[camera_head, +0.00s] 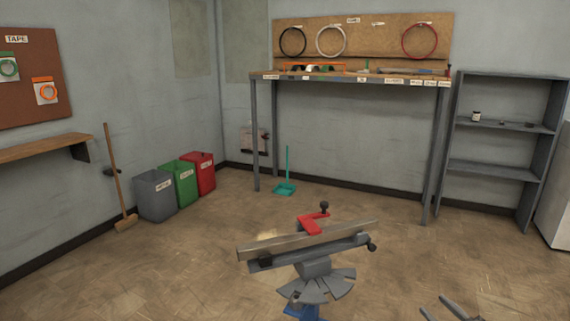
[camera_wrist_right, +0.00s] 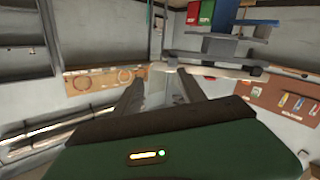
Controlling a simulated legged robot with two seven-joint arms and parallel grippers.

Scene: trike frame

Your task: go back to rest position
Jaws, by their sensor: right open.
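My right gripper (camera_head: 452,308) shows at the bottom right edge of the head view, with two dark fingers apart and nothing between them. In the right wrist view its two fingers (camera_wrist_right: 159,96) are spread and empty, with the green gripper body below them. The trike frame stand (camera_head: 318,277) is in the lower middle of the head view, with a grey bar on top and a red clamp (camera_head: 313,222) on the bar. The right gripper is apart from it, to its right. My left gripper does not show in either view.
A workbench (camera_head: 352,80) with a pegboard stands at the back wall, and a grey shelf (camera_head: 494,172) at the right. Grey, green and red bins (camera_head: 180,183) and a broom (camera_head: 118,185) stand at the left. The floor around the stand is clear.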

